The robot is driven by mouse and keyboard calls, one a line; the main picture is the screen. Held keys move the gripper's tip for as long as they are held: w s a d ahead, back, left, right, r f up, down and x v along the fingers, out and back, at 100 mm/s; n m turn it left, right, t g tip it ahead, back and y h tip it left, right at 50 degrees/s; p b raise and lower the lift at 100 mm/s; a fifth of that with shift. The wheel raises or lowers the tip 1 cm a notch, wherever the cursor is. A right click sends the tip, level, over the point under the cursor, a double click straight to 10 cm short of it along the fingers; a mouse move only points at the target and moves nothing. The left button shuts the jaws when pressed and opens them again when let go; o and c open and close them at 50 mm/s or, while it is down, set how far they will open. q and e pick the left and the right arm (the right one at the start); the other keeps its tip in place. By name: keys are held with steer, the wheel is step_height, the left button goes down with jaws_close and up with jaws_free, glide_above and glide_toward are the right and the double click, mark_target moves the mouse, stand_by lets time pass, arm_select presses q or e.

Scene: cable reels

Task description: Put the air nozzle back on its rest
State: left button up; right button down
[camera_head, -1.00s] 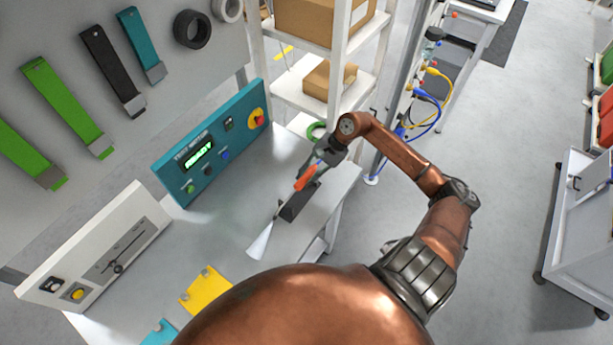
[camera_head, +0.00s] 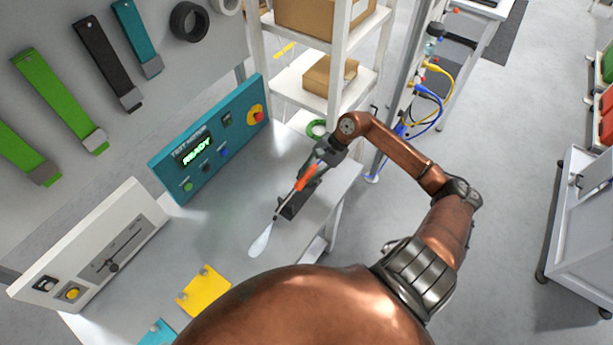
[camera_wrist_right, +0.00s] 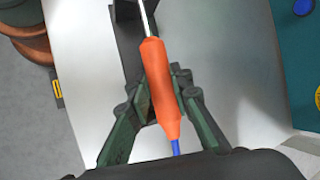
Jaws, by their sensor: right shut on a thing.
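The air nozzle (camera_head: 306,178) has an orange handle and a thin metal tube pointing toward the lower left. My right gripper (camera_head: 316,167) is shut on the orange handle. In the right wrist view my fingers (camera_wrist_right: 160,95) lie on both sides of the handle (camera_wrist_right: 160,85), and a blue hose leaves its near end. A dark block (camera_head: 293,209), apparently the rest, stands on the bench under the tube; it also shows in the wrist view (camera_wrist_right: 133,48). I cannot tell whether the tube touches it. A pale rounded shape shows beyond the tip. My left gripper is not in view.
A teal tester panel (camera_head: 170,165) reading READY stands behind the grey bench (camera_head: 240,200). A white slider panel (camera_head: 130,225) and a yellow piece (camera_head: 204,292) are left and front. A shelf with boxes (camera_head: 330,75) stands behind. Bare bench lies left of the nozzle.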

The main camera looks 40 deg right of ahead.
stand_by(0.4)
steer(key=c, duration=1.7)
jaws_free()
steer(key=shift+o, duration=0.8)
steer(key=o, duration=0.4)
steer(key=shift+o, duration=0.2)
steer(key=p+v, duration=0.1)
steer(key=v, duration=0.7)
